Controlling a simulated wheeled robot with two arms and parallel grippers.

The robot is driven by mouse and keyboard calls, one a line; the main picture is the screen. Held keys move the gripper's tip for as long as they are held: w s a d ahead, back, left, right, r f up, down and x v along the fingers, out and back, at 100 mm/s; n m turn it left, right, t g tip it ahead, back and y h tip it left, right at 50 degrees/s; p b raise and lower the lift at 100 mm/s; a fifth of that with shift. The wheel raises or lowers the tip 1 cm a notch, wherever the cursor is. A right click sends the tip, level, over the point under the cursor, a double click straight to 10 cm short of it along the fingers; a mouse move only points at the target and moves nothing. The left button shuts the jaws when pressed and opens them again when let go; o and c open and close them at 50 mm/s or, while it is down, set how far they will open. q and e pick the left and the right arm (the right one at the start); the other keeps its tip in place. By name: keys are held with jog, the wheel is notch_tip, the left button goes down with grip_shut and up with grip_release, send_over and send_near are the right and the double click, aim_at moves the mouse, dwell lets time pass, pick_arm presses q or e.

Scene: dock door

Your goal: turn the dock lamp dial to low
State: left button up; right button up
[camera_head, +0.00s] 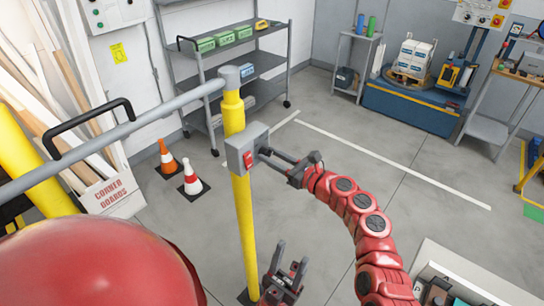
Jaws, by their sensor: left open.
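A grey box (240,150) with a red part (249,158) on its front is fixed to a yellow post (243,215). My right gripper (266,157) reaches it from the right, its fingertips at the box's right side. Its two fingers show a gap between them. Whether a dial sits between the tips is too small and hidden to tell, and no dial setting can be read. My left gripper (287,262) is open and empty, low beside the foot of the post, apart from the box.
A grey rail (140,125) with a black handle joins the post from the left. Two cones (192,180) stand behind it. A shelf rack (240,65), a blue platform (410,105) with boxes and a workbench (525,75) stand farther back.

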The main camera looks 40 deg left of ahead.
grip_shut()
jog(key=n+b, duration=0.9)
jog(key=b, duration=0.1)
jog(key=n+b, duration=0.8)
jog(key=b, duration=0.2)
jog(key=shift+f+n, duration=0.2)
jog(key=shift+n, duration=0.2)
jog(key=shift+r+n+b, duration=0.2)
jog(key=shift+n+b, duration=1.75)
jog(key=shift+n, duration=0.05)
